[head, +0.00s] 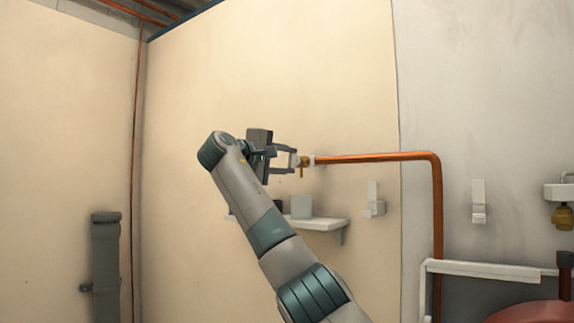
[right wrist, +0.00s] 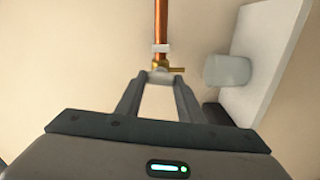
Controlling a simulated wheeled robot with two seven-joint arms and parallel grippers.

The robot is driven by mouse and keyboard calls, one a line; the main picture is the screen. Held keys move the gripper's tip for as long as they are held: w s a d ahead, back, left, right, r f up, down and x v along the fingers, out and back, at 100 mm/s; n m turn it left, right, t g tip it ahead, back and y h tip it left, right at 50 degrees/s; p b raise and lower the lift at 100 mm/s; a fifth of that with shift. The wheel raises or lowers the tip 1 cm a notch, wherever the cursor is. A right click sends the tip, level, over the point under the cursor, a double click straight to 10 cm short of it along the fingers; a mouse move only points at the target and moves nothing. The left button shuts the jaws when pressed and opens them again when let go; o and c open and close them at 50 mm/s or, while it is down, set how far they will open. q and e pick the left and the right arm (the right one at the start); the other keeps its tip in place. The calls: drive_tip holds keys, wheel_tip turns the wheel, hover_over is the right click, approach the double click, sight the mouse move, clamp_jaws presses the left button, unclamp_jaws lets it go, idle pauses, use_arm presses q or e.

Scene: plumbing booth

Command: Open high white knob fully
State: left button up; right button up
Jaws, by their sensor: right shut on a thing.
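The white knob (right wrist: 160,78) sits at the end of a brass valve (right wrist: 163,68), between my fingertips in the right wrist view. My right gripper (head: 292,158) is shut on the knob, and its fingers hide part of it. In the head view the brass valve (head: 304,161) shows just right of the fingertips, at the left end of a copper pipe (head: 370,157). The pipe also shows in the right wrist view (right wrist: 161,25). How far the knob is turned cannot be told. My left gripper is not in view.
A white wall shelf (head: 322,224) with a light grey cup-like object (head: 301,207) is below the gripper. White wall brackets (head: 374,200) are to the right. A dark grey vertical pipe (head: 105,265) stands at the left. The wall above the gripper is clear.

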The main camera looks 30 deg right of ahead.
drive_tip(key=shift+n, duration=0.8)
drive_tip(key=o, duration=1.1)
drive_tip(key=shift+w+a, duration=0.1)
drive_tip(key=shift+c, duration=0.2)
